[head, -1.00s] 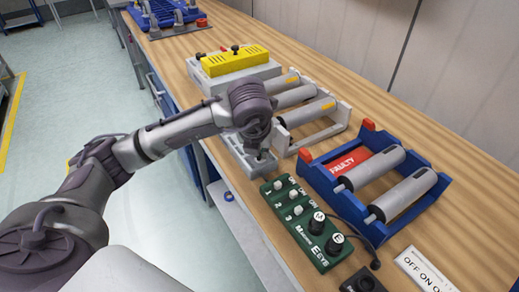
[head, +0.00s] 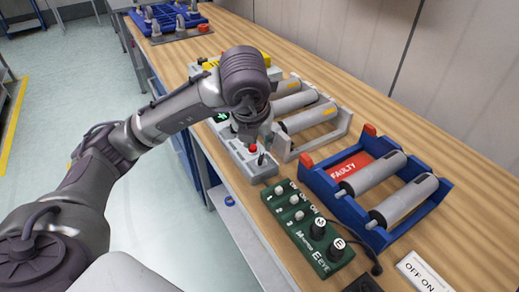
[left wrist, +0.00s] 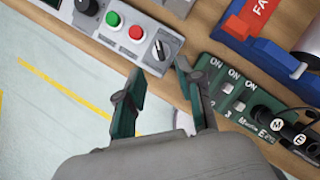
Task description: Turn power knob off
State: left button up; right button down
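A grey control box (head: 246,163) lies at the front edge of the bench; it also shows in the left wrist view (left wrist: 165,73). It carries a green button (left wrist: 113,19), a red button (left wrist: 136,33) and a black rotary knob (left wrist: 160,48) with a light pointer. The knob's label is too small to read. My left gripper (left wrist: 158,70) is open and empty, its two green fingers apart, with the knob just beyond and between the tips. In the head view my left gripper (head: 247,132) is above the box, partly hiding it. My right gripper is not in view.
A grey roller rack (head: 312,122) and a yellow-topped unit are close behind my gripper.

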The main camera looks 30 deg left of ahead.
pick_arm(q)
jog(key=shift+v, duration=1.9)
